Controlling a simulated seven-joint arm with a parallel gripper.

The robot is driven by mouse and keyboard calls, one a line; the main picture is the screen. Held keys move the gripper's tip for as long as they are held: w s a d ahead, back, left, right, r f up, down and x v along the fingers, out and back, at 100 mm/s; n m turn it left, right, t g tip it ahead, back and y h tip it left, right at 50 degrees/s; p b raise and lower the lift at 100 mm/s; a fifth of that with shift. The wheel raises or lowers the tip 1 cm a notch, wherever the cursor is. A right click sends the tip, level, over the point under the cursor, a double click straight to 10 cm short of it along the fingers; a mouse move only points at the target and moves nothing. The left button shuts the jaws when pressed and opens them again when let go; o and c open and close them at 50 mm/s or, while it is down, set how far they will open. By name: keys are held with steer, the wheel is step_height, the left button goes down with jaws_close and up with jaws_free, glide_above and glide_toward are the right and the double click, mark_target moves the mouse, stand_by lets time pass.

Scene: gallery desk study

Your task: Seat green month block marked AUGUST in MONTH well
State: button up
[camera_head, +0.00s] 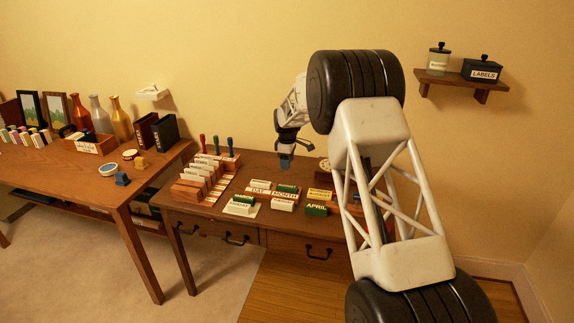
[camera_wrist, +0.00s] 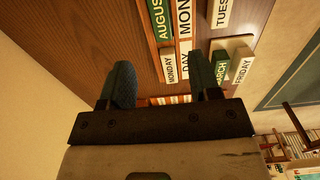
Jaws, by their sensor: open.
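The green AUGUST block (camera_wrist: 159,20) lies beside the MONTH label (camera_wrist: 184,16) in the wrist view, inside the wooden rim of the tray. It looks to be in the MONTH well; whether it sits flush I cannot tell. In the head view a green block (camera_head: 287,188) lies behind the MONTH label (camera_head: 285,196) of the tray. My gripper (camera_head: 286,163) is open and empty above the desk, behind the tray. Its two fingers (camera_wrist: 160,72) stand wide apart in the wrist view, clear of the block.
The white MONDAY block (camera_wrist: 169,66) lies by the DAY label (camera_wrist: 186,62). MARCH (camera_wrist: 220,69) and FRIDAY (camera_wrist: 242,66) blocks lie beside the tray. The TUESDAY block (camera_head: 283,204) and APRIL block (camera_head: 317,210) lie in front. A card rack (camera_head: 195,180) stands left.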

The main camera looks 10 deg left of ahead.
steer(key=shift+d+r, duration=0.1)
stand_by(0.7)
steer(key=s+d+r+m, duration=0.2)
steer(key=s+d+r, duration=0.3)
steer(key=d+r, duration=0.3)
steer(key=s+d+r+m, duration=0.2)
steer(key=s+d+r, duration=0.3)
steer(key=d+r, duration=0.25)
steer(key=s+d+r+m+t, duration=0.1)
steer(key=s+d+r+m, duration=0.2)
steer(key=s+d+r, duration=0.5)
steer(key=s+d+r+m, duration=0.2)
steer(key=s+d+r, duration=0.1)
steer(key=s+d, duration=0.55)
steer(key=s+d+r+m+t, duration=0.15)
steer(key=s+d, duration=0.25)
steer(key=s, duration=0.6)
steer(key=s+d+m+g, duration=0.1)
steer(key=s+d+m, duration=0.2)
steer(key=s, duration=0.8)
steer(key=s+d+f+m, duration=0.2)
steer(key=s+d, duration=0.1)
steer(key=s, duration=0.6)
steer(key=s+d+f+m+t, duration=0.1)
steer(key=s+d+f+m, duration=0.1)
steer(key=s, duration=0.8)
steer(key=shift+s+d+f+m, duration=0.25)
steer(key=shift+d+f+m, duration=0.15)
steer(key=shift+f, duration=0.4)
